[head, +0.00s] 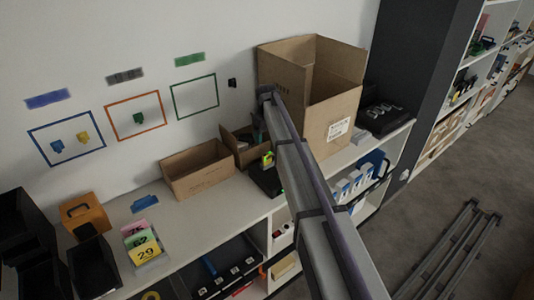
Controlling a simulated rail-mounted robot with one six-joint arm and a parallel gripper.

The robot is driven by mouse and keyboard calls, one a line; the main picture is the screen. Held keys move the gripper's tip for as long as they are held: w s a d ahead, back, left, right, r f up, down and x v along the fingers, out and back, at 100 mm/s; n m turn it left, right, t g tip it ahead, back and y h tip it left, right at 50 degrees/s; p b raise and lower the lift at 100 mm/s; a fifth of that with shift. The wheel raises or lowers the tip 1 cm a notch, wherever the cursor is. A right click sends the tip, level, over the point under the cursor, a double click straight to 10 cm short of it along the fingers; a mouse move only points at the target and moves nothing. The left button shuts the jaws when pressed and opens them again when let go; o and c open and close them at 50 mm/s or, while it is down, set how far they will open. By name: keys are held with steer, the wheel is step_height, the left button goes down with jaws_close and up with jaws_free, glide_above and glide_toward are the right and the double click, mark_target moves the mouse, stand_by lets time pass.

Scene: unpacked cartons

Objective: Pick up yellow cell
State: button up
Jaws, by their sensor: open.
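A small yellow block (83,136) shows inside the blue outlined rectangle on the wall at the left, beside a blue block (57,146). Another small yellow and green piece (267,159) stands upright on a black box (267,181) on the counter, just left of my arm. I cannot tell for sure which of these is the yellow cell. My arm reaches from the bottom right up to the large carton. My gripper cannot be made out; the far end of the arm hides what lies behind it.
A large open carton (330,115) stands behind my arm. A low open carton (199,171) and a smaller brown box (235,148) are on the counter (210,205). Numbered cards (146,250), an orange box (86,216) and black bins (25,235) crowd the left end.

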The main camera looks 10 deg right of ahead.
mark_target(267, 154)
steer(key=shift+s+f, duration=0.15)
steer(key=shift+s, duration=0.2)
steer(key=shift+s+f, duration=0.1)
steer(key=shift+s, duration=0.05)
step_height(267, 154, down, 11)
steer(key=b, duration=1.1)
steer(key=shift+a, duration=0.15)
steer(key=shift+r, duration=0.3)
steer(key=c, duration=1.3)
step_height(267, 154, up, 10)
steer(key=p, duration=1)
steer(key=shift+r, duration=0.2)
steer(key=shift+f, duration=0.2)
